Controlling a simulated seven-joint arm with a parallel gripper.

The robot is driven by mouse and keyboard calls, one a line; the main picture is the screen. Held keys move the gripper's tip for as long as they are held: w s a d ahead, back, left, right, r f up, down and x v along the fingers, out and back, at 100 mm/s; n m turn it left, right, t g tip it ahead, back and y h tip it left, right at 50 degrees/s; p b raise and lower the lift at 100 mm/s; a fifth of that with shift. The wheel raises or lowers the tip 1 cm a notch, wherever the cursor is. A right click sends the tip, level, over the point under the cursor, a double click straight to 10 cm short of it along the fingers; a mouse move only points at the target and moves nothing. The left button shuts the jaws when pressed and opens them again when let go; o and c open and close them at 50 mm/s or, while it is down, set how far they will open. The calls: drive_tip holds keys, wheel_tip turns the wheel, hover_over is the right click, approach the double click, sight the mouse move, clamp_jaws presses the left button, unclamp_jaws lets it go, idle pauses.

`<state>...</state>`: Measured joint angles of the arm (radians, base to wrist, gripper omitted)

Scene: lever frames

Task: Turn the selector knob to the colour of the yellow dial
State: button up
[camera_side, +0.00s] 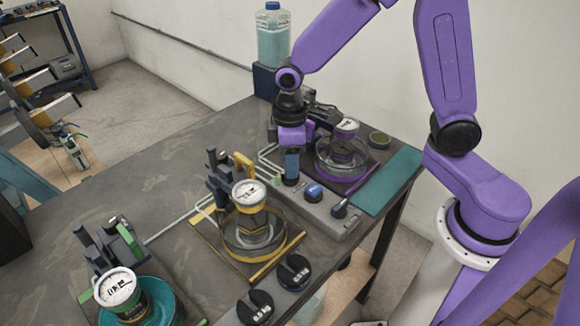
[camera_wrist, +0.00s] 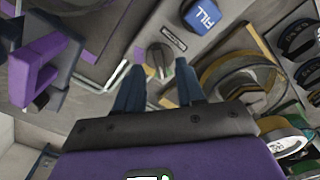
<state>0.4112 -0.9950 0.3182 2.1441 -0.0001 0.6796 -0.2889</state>
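The selector knob (camera_wrist: 158,57) is a grey round knob on the grey control panel (camera_side: 318,212), with small coloured marks around it, yellow and teal among them. Which mark it points to is too small to tell. My gripper (camera_wrist: 156,70) is open, its two blue fingers apart on either side of the knob; contact cannot be told. In the side view my gripper (camera_side: 291,165) points down over the panel's left end and mostly hides the knob. The yellow dial (camera_side: 249,192) is a round white-faced gauge on a yellow-framed station, left of the panel.
A blue FILL button (camera_side: 313,192) sits beside the knob, with a black knob (camera_side: 340,208) further right. A purple dial station (camera_side: 345,150) stands behind the panel, a green one (camera_side: 118,288) at front left. Black weights (camera_side: 293,271) lie near the front edge.

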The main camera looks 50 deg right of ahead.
drive_tip(key=shift+f, duration=1.15)
drive_tip(key=shift+c, duration=0.3)
clamp_jaws()
drive_tip(key=shift+m, duration=0.4)
drive_tip(key=m, duration=0.4)
drive_tip(key=shift+m, duration=2.5)
